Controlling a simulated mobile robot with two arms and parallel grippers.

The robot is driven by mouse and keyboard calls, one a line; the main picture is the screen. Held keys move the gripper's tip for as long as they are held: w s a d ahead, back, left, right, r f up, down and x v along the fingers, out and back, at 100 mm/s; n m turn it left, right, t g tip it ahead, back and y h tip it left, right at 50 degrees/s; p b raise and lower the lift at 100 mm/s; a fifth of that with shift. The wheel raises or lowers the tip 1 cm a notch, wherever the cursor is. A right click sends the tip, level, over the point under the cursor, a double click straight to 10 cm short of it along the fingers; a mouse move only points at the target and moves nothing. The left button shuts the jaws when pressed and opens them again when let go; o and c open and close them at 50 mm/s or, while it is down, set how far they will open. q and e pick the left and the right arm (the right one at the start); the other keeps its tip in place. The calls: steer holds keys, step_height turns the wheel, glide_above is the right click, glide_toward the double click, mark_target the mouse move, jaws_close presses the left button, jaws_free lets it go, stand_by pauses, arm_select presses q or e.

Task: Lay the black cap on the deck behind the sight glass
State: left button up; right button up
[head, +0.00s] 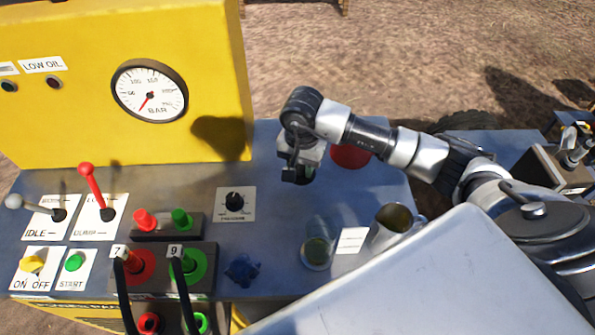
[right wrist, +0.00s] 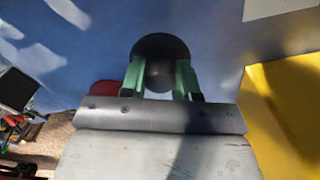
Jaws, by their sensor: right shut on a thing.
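My right gripper (head: 297,174) is over the blue-grey deck (head: 270,150), right of the yellow panel. In the right wrist view its green fingers (right wrist: 160,80) are shut on the knob of the black cap (right wrist: 160,46), whose round disc faces the deck. In the head view the cap is mostly hidden by the gripper, and I cannot tell whether it touches the deck. The sight glass (head: 318,246), a clear cylinder with yellowish content low down, stands upright on the deck, nearer than the gripper. My left gripper is not in view.
A metal mug (head: 392,224) and a white label (head: 352,240) are right of the glass. A red round thing (head: 350,156) sits partly behind my right arm. A pressure knob (head: 235,201), levers and hose couplings fill the left. Bare deck lies between gripper and glass.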

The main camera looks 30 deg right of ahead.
mark_target(298, 177)
steer(key=shift+w+a+f, duration=0.2)
steer(key=shift+a+f, duration=0.05)
steer(key=shift+a, duration=0.05)
steer(key=shift+f, duration=0.2)
step_height(298, 177, down, 3)
steer(key=shift+f+p, duration=0.2)
steer(key=shift+p, duration=0.45)
steer(key=shift+f, duration=0.15)
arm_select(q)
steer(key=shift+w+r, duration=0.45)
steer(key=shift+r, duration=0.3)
arm_select(e)
steer(key=shift+f, duration=0.1)
steer(key=shift+f+b, duration=0.1)
steer(key=shift+b, duration=0.2)
steer(key=o, duration=0.9)
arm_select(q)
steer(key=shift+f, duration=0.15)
